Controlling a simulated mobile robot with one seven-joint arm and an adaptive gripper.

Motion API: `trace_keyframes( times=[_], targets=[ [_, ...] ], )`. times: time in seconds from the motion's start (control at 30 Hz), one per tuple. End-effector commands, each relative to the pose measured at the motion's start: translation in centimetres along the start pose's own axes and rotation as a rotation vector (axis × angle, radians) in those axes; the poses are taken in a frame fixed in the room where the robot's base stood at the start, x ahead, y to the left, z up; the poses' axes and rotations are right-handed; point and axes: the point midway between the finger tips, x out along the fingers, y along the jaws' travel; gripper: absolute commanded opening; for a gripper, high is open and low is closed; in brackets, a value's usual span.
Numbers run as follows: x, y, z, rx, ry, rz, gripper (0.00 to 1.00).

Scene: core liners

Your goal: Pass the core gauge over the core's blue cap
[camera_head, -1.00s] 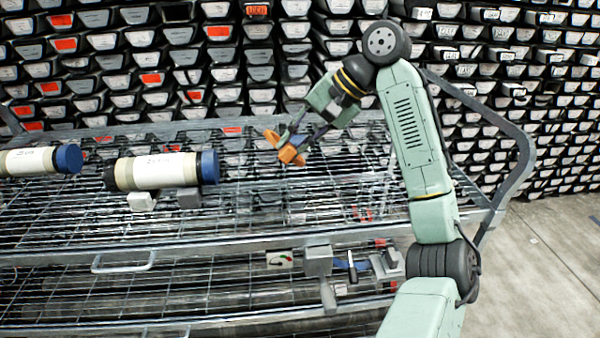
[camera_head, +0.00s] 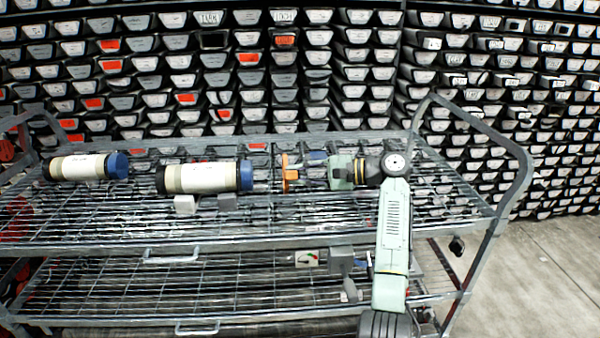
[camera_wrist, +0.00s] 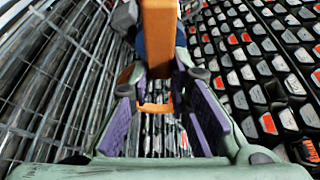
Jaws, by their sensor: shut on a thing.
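The core gauge (camera_head: 286,172) is an orange piece held by my gripper (camera_head: 304,166) above the cart's top shelf. It stands upright, just right of the nearer core (camera_head: 205,177), about level with its blue cap (camera_head: 246,175). A gap shows between gauge and cap in the head view. The core is pale with a dark left end and lies on grey support blocks (camera_head: 185,204). In the wrist view the gauge (camera_wrist: 160,35) stands between the fingers (camera_wrist: 157,90) and covers most of the blue cap (camera_wrist: 181,36); their exact alignment cannot be told.
A second core (camera_head: 80,167) with a blue cap lies further left on the wire top shelf (camera_head: 100,224). The cart's tubular handle (camera_head: 480,122) rises at the right. Racks of core trays (camera_head: 360,55) fill the back. Small grey blocks (camera_head: 340,260) sit on the lower shelf.

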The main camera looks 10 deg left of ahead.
Motion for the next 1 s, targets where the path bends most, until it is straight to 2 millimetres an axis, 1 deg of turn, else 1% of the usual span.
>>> trace_keyframes(
  times=[0.47, 1.0],
  targets=[
    [-0.1, -0.3, 0.1, 0.004, 0.000, 0.003, 0.00],
    [2.0, -0.1, 0.9, 0.003, -0.001, 0.004, 0.00]
  ],
)
